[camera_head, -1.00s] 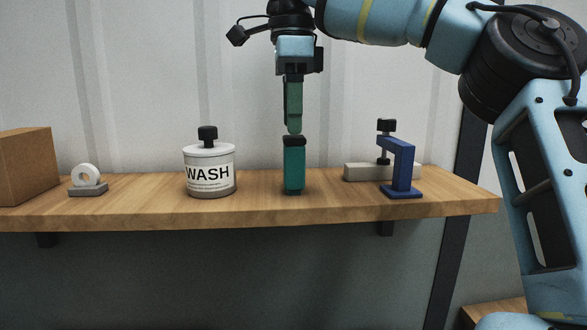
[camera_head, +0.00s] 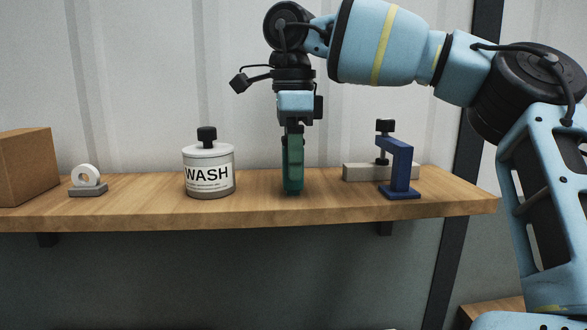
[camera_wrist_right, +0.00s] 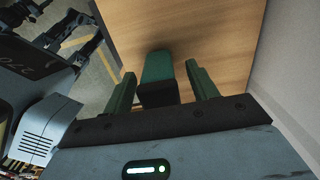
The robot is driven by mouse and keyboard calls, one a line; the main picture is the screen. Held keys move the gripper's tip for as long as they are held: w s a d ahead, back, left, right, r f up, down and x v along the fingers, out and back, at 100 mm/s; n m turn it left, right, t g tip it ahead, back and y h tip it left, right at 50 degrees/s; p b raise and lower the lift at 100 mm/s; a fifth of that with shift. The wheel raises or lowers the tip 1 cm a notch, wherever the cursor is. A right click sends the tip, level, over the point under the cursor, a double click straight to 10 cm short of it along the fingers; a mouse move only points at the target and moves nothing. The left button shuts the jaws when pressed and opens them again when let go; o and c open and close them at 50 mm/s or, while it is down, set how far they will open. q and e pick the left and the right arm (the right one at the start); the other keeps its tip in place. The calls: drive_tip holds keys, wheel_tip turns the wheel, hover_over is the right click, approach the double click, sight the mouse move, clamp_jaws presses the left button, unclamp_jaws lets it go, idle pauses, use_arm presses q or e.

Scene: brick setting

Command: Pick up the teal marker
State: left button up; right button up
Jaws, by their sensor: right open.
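The teal marker (camera_wrist_right: 158,68) stands upright on the wooden shelf (camera_head: 130,208), its black cap toward my right wrist. My right gripper (camera_head: 292,192) points straight down over it, its green fingers reaching almost to the shelf top. In the head view the fingers hide nearly all of the marker. In the right wrist view the open fingers of my right gripper (camera_wrist_right: 160,67) stand on either side of the marker, with a gap showing on both sides. My left gripper is not in view.
A white WASH jar (camera_head: 209,176) stands left of my right gripper. A blue clamp (camera_head: 401,172) and a grey bar (camera_head: 360,173) are to its right. A white ring on a grey base (camera_head: 88,188) and a cardboard box (camera_head: 25,167) are further left. The wall is close behind.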

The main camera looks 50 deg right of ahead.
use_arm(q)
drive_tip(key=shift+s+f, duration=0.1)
use_arm(e)
drive_tip(key=shift+c, duration=0.2)
drive_tip(key=shift+c, duration=1.4)
drive_tip(key=c, duration=0.7)
drive_tip(key=shift+c, duration=0.2)
drive_tip(key=shift+r, duration=0.15)
drive_tip(key=shift+r, duration=1.15)
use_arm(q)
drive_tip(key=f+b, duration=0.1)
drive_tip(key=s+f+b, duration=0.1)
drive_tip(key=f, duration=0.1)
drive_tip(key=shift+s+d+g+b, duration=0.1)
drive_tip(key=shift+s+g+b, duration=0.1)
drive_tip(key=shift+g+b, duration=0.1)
use_arm(e)
drive_tip(key=s+a+r, duration=0.1)
drive_tip(key=s+a, duration=0.3)
drive_tip(key=s, duration=0.3)
drive_tip(key=s+a+r, duration=0.1)
drive_tip(key=s+a, duration=0.2)
drive_tip(key=s, duration=0.4)
drive_tip(key=shift+a+r, duration=0.25)
drive_tip(key=shift+a, duration=0.1)
